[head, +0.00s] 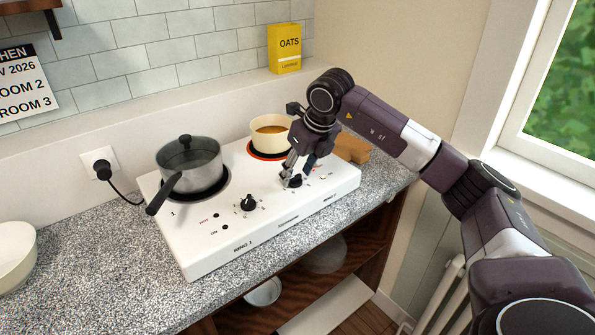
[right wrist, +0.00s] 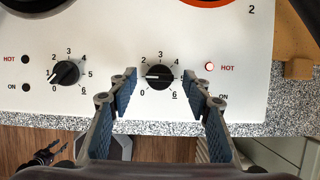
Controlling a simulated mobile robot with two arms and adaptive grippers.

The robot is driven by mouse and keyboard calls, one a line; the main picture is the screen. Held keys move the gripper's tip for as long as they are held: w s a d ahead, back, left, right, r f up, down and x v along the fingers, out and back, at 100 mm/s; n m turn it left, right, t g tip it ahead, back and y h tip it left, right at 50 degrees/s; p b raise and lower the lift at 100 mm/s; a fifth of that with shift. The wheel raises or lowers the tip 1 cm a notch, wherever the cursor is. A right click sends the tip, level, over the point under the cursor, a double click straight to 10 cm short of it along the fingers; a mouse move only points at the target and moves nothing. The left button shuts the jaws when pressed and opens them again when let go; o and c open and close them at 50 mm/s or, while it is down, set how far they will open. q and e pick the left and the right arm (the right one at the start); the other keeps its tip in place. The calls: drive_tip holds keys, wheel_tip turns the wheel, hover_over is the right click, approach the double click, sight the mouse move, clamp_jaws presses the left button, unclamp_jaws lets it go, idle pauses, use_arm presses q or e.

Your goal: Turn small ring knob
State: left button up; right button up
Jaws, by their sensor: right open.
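The white hob (head: 215,262) has two black knobs. The right knob (head: 294,181), on the side of the small ring (head: 262,156), also shows in the right wrist view (right wrist: 160,77); its white mark points left, near 1. My right gripper (right wrist: 163,88) is open, with its blue-padded fingertips on either side of this knob, a gap showing on both sides. In the head view my right gripper (head: 292,178) reaches down over the knob and partly hides it. A dark shape, seemingly my left gripper (right wrist: 45,155), is low in the right wrist view, too small to read.
The left knob (head: 247,203) stands nearby. A cream pan (head: 270,136) sits on the small ring, which glows red. A grey pot (head: 188,163) stands on the left ring, its handle toward the front. A red HOT light (right wrist: 209,66) is lit. A wooden block (head: 352,148) lies behind my gripper.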

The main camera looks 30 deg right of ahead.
drive_tip(key=c, duration=1.2)
drive_tip(key=shift+o, duration=0.2)
drive_tip(key=shift+n, duration=0.4)
drive_tip(key=n+y, duration=0.1)
drive_tip(key=n, duration=0.1)
drive_tip(key=shift+d+n, duration=0.15)
drive_tip(key=shift+n, duration=0.25)
drive_tip(key=n+y+p, duration=0.1)
drive_tip(key=n, duration=0.1)
drive_tip(key=n+g+y+p, duration=0.1)
drive_tip(key=n, duration=0.2)
drive_tip(key=shift+w+d+g, duration=0.2)
drive_tip(key=shift+g, duration=0.1)
drive_tip(key=shift+n, duration=0.3)
drive_tip(key=o, duration=1.2)
drive_tip(key=shift+c, duration=0.2)
